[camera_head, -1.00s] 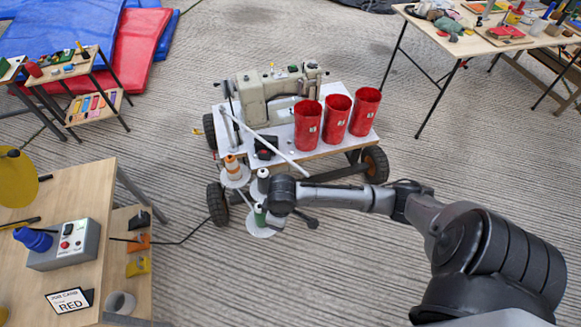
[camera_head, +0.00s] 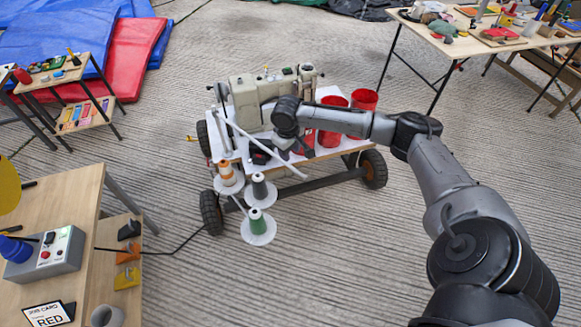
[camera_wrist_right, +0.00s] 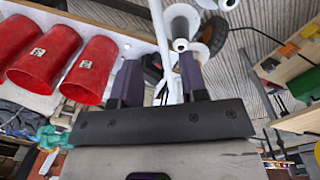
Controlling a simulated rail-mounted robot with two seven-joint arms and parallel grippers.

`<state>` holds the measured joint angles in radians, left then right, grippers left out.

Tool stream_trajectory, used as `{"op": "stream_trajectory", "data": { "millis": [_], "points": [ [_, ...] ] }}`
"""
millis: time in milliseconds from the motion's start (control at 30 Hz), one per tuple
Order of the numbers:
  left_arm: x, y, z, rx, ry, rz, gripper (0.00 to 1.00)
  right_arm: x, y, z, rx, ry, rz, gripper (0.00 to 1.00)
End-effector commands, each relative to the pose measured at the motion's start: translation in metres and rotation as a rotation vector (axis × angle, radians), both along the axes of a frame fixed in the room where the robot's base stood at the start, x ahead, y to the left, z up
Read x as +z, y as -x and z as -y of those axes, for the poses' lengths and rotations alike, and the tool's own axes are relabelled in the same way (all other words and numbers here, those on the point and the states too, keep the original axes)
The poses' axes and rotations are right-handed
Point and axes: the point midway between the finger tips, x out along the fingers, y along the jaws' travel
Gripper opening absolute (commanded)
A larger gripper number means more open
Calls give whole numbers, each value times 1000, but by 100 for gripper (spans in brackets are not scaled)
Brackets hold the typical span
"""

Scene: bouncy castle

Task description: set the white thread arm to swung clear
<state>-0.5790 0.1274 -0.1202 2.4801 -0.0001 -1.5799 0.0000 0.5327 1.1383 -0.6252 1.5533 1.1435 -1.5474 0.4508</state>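The white thread arm (camera_head: 252,138) is a thin white rod. It slants from the left end of the sewing machine cart down past its front edge. My right gripper (camera_head: 284,155) is over the front of the cart by the rod, partly hidden under my wrist. In the right wrist view, the gripper (camera_wrist_right: 160,78) has its two dark fingers apart. The white rod (camera_wrist_right: 160,35) runs up the picture between them. I cannot tell whether either finger touches it. My left gripper is not in view.
The sewing machine (camera_head: 256,97) stands behind the rod. Red cups (camera_head: 363,99) stand at the cart's right, partly behind my arm. Orange, grey and green (camera_head: 257,222) thread spools sit on white discs at the front left. A wooden table (camera_head: 60,205) with a control box is at left.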

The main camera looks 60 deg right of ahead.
Motion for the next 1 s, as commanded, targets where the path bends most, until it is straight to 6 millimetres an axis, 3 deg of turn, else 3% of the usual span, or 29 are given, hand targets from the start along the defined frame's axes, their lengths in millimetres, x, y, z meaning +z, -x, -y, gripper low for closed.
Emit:
{"op": "stream_trajectory", "data": {
  "millis": [100, 400, 933, 1000],
  "points": [
    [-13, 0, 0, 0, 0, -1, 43, -26, 1, 2, -1, 1, -1, 40],
    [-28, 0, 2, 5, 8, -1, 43, -64, 1, 4, 2, 0, 1, 40],
    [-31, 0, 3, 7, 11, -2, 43, -75, 1, 5, 2, 1, 1, 40],
    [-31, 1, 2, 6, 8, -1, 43, -75, 1, 5, 2, 1, 1, 35]
  ]
}}
